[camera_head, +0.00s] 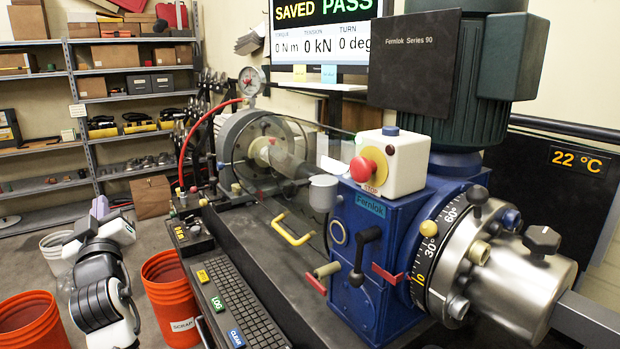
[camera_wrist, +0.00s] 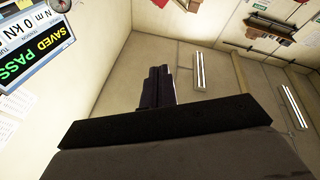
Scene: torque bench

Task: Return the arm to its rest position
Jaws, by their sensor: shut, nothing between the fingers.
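My arm (camera_head: 100,285) shows at the lower left of the head view, folded upward beside the bench, with grey and white links. In the wrist view my gripper (camera_wrist: 158,88) has its dark fingers together, with nothing between them. The fingers point towards the bare wall and ceiling and touch nothing there. The head view does not show the fingertips clearly.
The torque bench carries a blue gearbox (camera_head: 370,245), red stop button (camera_head: 368,171), yellow handle (camera_head: 293,230) and keyboard (camera_head: 240,305). The screen (camera_head: 320,35) reads SAVED PASS. Orange buckets (camera_head: 170,295) (camera_head: 32,325) stand near my arm. Shelves (camera_head: 80,147) line the back left.

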